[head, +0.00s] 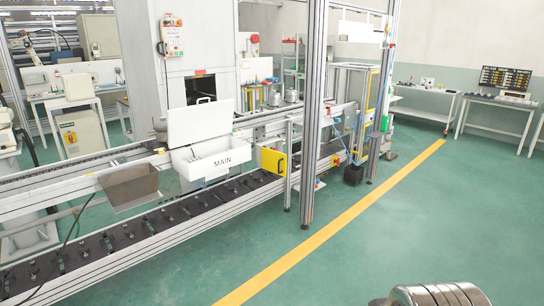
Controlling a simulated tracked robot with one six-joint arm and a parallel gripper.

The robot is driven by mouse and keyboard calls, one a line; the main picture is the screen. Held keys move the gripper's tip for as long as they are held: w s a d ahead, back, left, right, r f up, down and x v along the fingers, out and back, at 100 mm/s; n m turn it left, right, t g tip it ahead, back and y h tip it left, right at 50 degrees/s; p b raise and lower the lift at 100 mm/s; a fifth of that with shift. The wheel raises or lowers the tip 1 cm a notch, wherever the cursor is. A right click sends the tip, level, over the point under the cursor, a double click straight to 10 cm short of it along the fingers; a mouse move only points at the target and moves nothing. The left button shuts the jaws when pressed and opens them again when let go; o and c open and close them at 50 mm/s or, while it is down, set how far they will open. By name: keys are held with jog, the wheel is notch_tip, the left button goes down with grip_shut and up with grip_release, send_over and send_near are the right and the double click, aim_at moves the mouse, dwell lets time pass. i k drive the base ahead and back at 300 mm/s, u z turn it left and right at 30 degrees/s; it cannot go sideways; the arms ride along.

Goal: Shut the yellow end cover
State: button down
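A yellow panel (273,161), which looks like the end cover, stands upright on the near side of the conveyor line, just right of the white box marked MAIN (212,157). A small dark spot, perhaps a handle or latch, shows on its face. I cannot tell how far it is open or where its hinge is. The MAIN box has its white lid (200,121) raised, with small items inside. My gripper is not in view. A ribbed silver rounded part (440,295) shows at the bottom right edge; I cannot tell what it is.
The conveyor (130,235) runs from the lower left towards the back right. A brown metal bin (130,188) hangs on its near side. A tall aluminium post (313,110) stands right of the yellow panel. Green floor (400,215) is clear around a yellow floor line (330,232).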

aim_at(273, 161)
jog(key=u, duration=0.15)
jog(key=i, duration=1.85)
jog(key=u, duration=0.4)
jog(key=i, duration=2.15)
jog(key=u, duration=0.25)
